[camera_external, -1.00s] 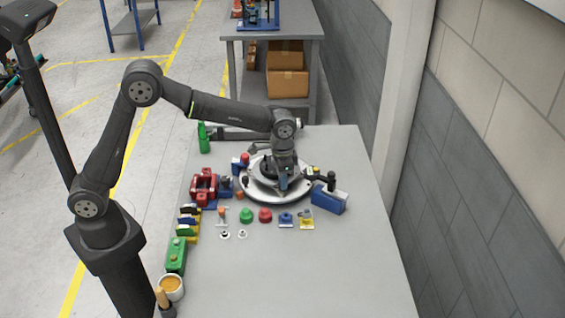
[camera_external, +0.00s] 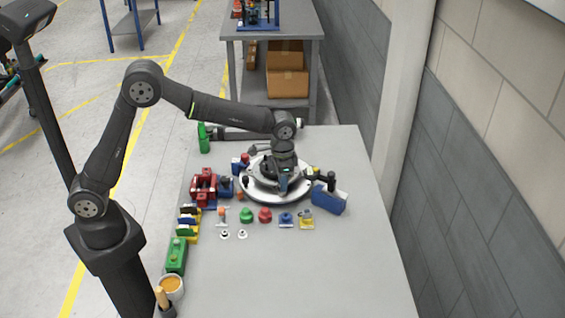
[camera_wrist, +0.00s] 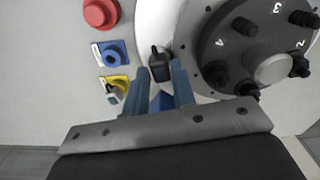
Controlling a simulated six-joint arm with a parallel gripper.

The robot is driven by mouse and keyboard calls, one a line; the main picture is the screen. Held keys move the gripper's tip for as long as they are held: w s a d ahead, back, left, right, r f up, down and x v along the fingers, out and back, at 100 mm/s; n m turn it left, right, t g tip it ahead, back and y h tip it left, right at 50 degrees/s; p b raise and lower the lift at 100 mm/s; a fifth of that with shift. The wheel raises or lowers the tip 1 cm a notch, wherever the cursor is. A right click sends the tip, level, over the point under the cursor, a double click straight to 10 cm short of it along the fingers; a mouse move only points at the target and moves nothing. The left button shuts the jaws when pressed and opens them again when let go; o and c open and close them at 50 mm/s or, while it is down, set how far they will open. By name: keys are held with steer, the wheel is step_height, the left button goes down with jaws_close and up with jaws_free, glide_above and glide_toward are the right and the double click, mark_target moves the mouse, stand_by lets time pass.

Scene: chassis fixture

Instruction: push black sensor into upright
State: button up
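The black sensor (camera_wrist: 160,66) is a small dark block with a thin stub at its far end. In the wrist view it sits between the tips of my gripper's blue fingers (camera_wrist: 160,74), over the pale rim of the round fixture (camera_wrist: 150,22). The fingers appear to press on both its sides. A blue piece (camera_wrist: 166,100) shows between the fingers, just below the sensor; it may be the upright, and the fingers partly hide it. In the external view my gripper (camera_external: 283,184) points down at the near rim of the round fixture (camera_external: 255,193); the sensor cannot be made out there.
A dark numbered disc (camera_wrist: 228,50) with black knobs stands close right of the fingers. A blue block (camera_external: 328,200) lies right of the fixture. A red cap (camera_external: 265,215), a green cap (camera_external: 246,215) and small parts lie in front. The table's front right (camera_external: 330,270) is clear.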

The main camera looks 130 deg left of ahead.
steer(key=shift+r, duration=1.5)
steer(key=o, duration=0.6)
steer(key=shift+c, duration=0.2)
steer(key=shift+r, duration=2.25)
steer(key=shift+f, duration=3.2)
